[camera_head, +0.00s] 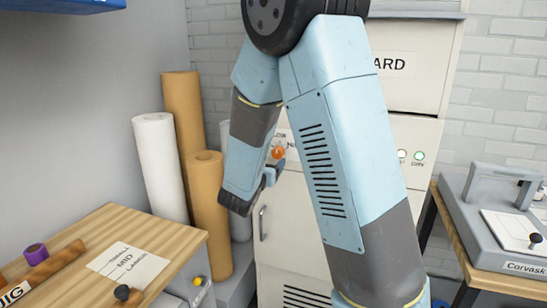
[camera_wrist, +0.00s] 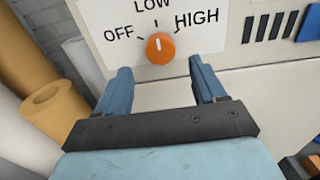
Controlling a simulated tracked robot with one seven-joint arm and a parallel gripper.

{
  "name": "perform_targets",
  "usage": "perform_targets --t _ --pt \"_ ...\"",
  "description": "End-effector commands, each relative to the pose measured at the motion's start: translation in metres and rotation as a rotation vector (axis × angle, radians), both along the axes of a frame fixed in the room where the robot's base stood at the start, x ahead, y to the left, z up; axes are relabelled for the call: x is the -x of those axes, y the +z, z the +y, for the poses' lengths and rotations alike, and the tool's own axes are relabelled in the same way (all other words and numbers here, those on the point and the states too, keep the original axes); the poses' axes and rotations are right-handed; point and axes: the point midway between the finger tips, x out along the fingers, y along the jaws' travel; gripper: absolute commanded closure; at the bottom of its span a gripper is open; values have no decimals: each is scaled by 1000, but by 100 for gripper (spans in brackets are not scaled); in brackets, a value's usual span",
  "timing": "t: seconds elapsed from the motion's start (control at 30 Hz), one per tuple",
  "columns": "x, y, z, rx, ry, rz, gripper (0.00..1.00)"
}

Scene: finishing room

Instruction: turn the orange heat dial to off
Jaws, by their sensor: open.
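The orange heat dial (camera_wrist: 160,48) is on a white label plate (camera_wrist: 110,20) marked OFF at left, LOW at top and HIGH at right. Its white mark points up, near LOW rather than OFF. In the head view the dial (camera_head: 278,153) shows on the cabinet front, just beyond my gripper (camera_head: 268,178). In the wrist view my gripper (camera_wrist: 161,75) is open and empty. Its two blue fingers reach toward the panel, one on each side below the dial. They do not appear to touch it.
The pale cabinet (camera_head: 412,155) stands behind my arm. Tan and white rolls (camera_head: 160,165) lean at the left. A wooden-topped bench (camera_head: 165,232) with a card and small tools is front left. A grey machine (camera_head: 500,230) sits on a bench at right.

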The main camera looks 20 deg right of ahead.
Motion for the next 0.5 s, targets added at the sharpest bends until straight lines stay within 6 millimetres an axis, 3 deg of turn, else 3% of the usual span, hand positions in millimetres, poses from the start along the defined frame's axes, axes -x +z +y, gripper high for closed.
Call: perform_targets --t 0.3,0.5 --pt "-39 0 -28 0 -1 0 31" --pt "-49 0 -35 0 0 0 31"
